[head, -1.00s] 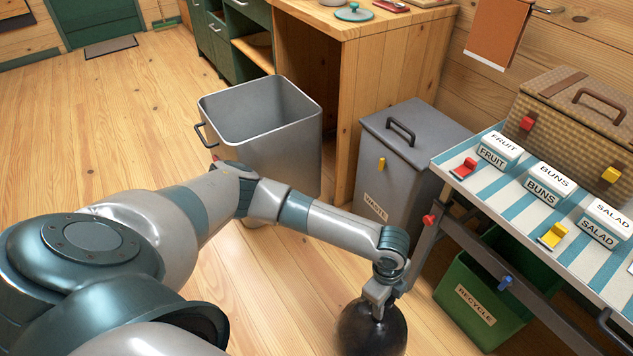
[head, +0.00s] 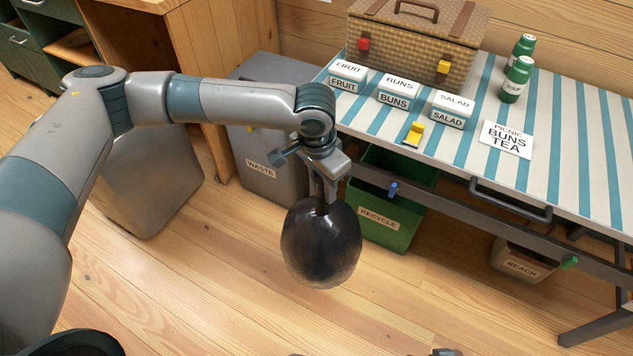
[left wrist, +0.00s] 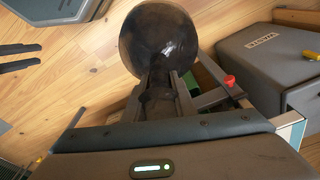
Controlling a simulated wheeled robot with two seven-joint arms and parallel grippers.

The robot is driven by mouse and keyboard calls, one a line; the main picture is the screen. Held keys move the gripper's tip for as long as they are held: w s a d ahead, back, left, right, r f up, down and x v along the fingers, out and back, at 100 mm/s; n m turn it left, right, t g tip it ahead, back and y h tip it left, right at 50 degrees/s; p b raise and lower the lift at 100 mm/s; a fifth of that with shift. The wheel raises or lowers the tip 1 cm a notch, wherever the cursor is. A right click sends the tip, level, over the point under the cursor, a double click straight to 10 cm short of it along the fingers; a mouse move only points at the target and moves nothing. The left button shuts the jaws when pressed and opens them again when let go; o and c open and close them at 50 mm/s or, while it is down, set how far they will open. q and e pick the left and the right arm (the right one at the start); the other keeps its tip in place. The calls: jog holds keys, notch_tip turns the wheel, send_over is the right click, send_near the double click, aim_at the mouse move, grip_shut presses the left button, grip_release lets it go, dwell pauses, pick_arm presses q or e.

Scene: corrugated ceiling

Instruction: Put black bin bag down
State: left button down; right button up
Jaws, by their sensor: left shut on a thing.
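The black bin bag (head: 322,246) is a round, shiny dark bundle. It hangs in the middle of the head view, in front of the waste bin and the recycle bin. My left gripper (head: 322,198) is shut on its neck from above. In the left wrist view the bag (left wrist: 158,42) bulges out beyond the fingers of my left gripper (left wrist: 160,85). The head view does not clearly show how far the bag is above the floor.
A grey lidded waste bin (head: 262,172) stands behind the bag. A green recycle bin (head: 392,232) and a beach box (head: 520,262) sit under the striped table (head: 560,130). A grey open bin (head: 150,180) is partly behind my arm. The front wooden floor (head: 200,290) is clear.

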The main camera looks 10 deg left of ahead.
pick_arm(q)
jog(key=r+n, duration=0.2)
jog(key=r, duration=0.2)
jog(key=r+n, duration=0.2)
jog(key=r, duration=0.2)
jog(key=r+n, duration=0.3)
jog(key=r, duration=0.1)
jog(key=shift+w+d+y, duration=0.15)
jog(key=shift+d+y, duration=0.2)
jog(key=shift+y, duration=0.05)
jog(key=shift+r+n, duration=0.4)
jog(key=shift+r, duration=0.2)
